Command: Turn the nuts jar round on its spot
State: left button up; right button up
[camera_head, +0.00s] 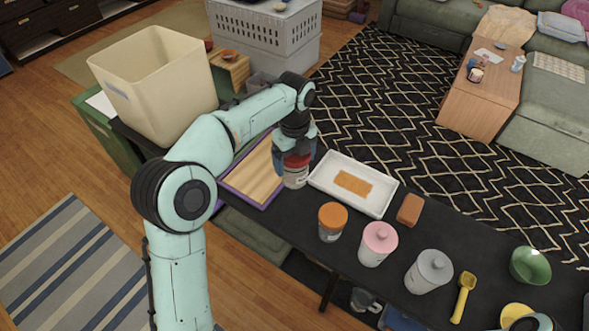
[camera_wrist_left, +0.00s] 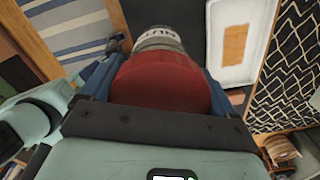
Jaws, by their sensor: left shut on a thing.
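The nuts jar (camera_head: 295,179), a clear jar with a red lid and a pale label, stands upright on the black table between a wooden tray and a white tray. My left gripper (camera_head: 293,158) comes down over it from above and is shut around its lid. In the left wrist view the red lid (camera_wrist_left: 162,85) fills the space between the blue fingers, and part of the label's lettering shows beyond it. The fingers hide part of the lid in the head view.
The purple-rimmed wooden tray (camera_head: 228,186) is close on the left, the white tray (camera_head: 384,205) close on the right. An orange-lidded jar (camera_head: 332,224), a pink canister (camera_head: 377,245) and a grey canister (camera_head: 428,272) stand nearer. A cream bin (camera_head: 150,90) stands at the table's left end.

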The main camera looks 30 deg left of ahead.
pick_arm(q)
jog(key=shift+r, duration=0.55)
jog(key=shift+r+m+p, duration=0.3)
jog(key=shift+m+p, duration=0.35)
jog(key=shift+m, duration=0.45)
jog(key=m+p, duration=0.1)
jog(key=m, duration=0.1)
jog(key=shift+w+f+m, duration=0.1)
jog(key=shift+m, duration=0.3)
jog(key=shift+f+m, duration=0.15)
jog(key=shift+m, duration=0.25)
pick_arm(e)
jog(key=w+r, duration=0.2)
jog(key=r, duration=0.1)
jog(key=shift+w+r, duration=0.2)
jog(key=shift+r, duration=0.1)
